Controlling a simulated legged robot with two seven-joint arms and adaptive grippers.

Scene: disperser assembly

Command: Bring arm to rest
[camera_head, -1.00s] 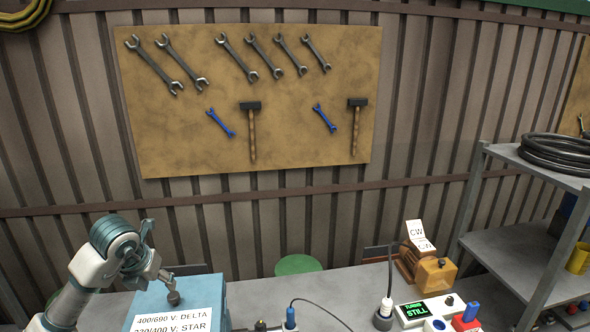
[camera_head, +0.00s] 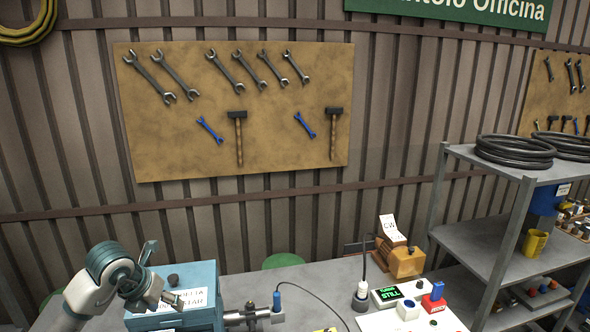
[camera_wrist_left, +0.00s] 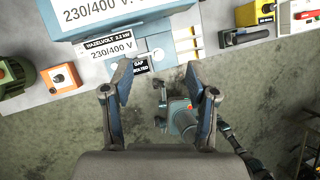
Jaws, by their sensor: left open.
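My left gripper (camera_head: 163,277) is at the lower left in the head view, over the blue box (camera_head: 205,270) on the workbench. Its fingers are spread, and I see nothing between them. In the left wrist view the two dark blue fingers of my left gripper (camera_wrist_left: 158,80) stand apart. They point toward the bench edge and the labelled blue box (camera_wrist_left: 87,37). The gripper hides part of the box's label in the head view. A teal and grey jointed part below the bench edge seems to be my own body. My right gripper cannot be made out.
A grey shelf (camera_head: 505,166) stands at the right. Tools hang on a board (camera_head: 280,140). Floor (camera_wrist_left: 50,145) shows below the bench.

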